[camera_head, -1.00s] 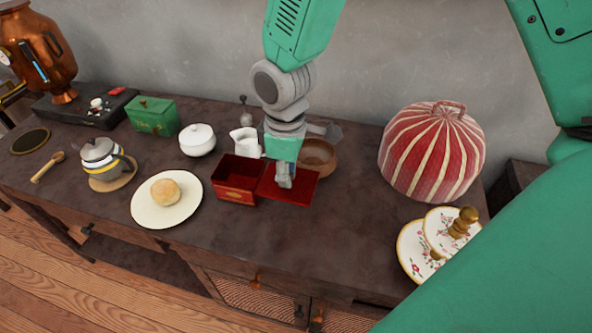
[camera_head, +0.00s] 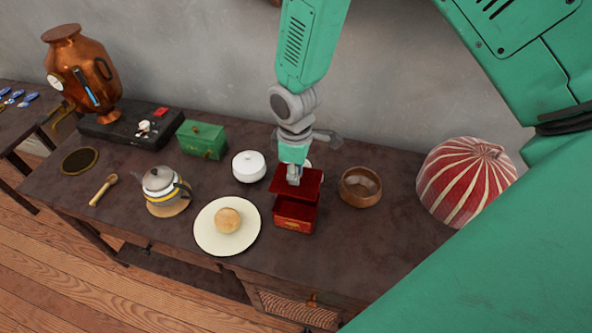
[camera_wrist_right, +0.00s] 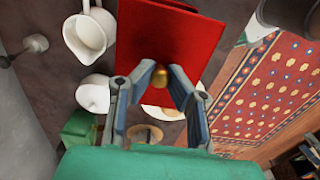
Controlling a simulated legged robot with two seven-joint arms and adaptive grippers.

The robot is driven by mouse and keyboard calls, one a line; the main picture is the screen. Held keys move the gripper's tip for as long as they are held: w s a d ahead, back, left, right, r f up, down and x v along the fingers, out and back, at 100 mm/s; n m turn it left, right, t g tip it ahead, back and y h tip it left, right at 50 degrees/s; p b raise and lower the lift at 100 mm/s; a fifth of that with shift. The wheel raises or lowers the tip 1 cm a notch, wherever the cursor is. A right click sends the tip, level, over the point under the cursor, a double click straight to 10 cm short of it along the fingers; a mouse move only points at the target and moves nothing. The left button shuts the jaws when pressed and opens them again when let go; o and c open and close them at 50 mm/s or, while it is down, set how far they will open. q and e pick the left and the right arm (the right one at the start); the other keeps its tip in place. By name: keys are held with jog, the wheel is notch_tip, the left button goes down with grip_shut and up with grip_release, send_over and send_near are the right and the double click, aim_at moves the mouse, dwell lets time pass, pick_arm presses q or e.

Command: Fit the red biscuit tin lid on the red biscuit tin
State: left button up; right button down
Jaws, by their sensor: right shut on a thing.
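The red biscuit tin (camera_head: 294,224) stands open on the dark sideboard, right of the plate with the bun. My right gripper (camera_head: 293,180) is shut on the gold knob of the red biscuit tin lid (camera_head: 312,186). The lid is held over the far side of the tin, set back from it, and the tin's near part shows uncovered. In the right wrist view the lid (camera_wrist_right: 168,35) extends above the fingers, with its knob between my right fingertips (camera_wrist_right: 162,78). The lid hides most of the tin there. My left gripper is not in view.
A brown bowl (camera_head: 360,187) stands close on the right, a white lidded bowl (camera_head: 249,167) on the left. A white jug (camera_wrist_right: 88,32) is near the lid. The plate (camera_head: 228,245) is left of the tin; a striped cosy (camera_head: 462,180) stands far right.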

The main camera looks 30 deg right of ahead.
jog(key=shift+a+f+b, duration=0.25)
jog(key=shift+f+b, duration=0.4)
jog(key=shift+f, duration=0.2)
jog(key=f+b, duration=0.3)
jog(key=shift+d+f, duration=0.25)
jog(key=shift+d, duration=0.1)
jog(key=shift+f+b, duration=0.4)
jog(key=shift+f, duration=0.5)
jog(key=shift+a, duration=0.1)
jog(key=shift+a, duration=0.1)
jog(key=shift+d, duration=0.2)
jog(key=shift+a+p, duration=0.1)
jog(key=shift+p, duration=0.35)
jog(key=shift+f, duration=0.45)
